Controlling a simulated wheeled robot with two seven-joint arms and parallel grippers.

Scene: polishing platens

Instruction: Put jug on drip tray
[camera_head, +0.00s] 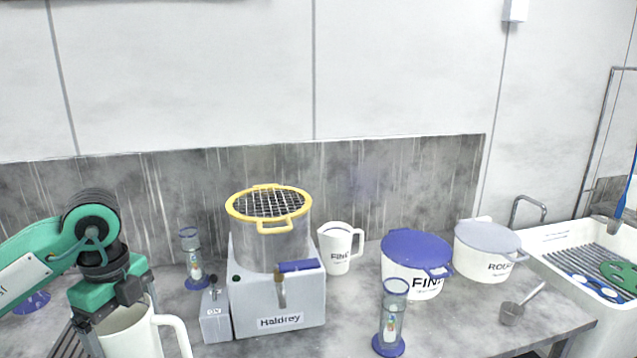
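A white jug (132,338) with a handle on its right side is at the lower left, cut off by the bottom edge. My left gripper (121,316) is over it, with a finger on either side of its body, and appears shut on it. A dark slatted surface, which looks like the drip tray (66,346), shows just left of the jug and is mostly hidden. I cannot tell whether the jug's base touches it. A second white jug (338,262), labelled FINE, stands upright behind the machine's right side. My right gripper is not in view.
A grey Haldrey machine (280,322) with a yellow-rimmed mesh (268,203) stands mid-bench, a small grey box (215,322) beside it. Blue-based cylinders (391,322) (192,262), lidded tubs (413,279) (484,262) and a ladle (512,312) surround it. A white sink (560,240) is at right.

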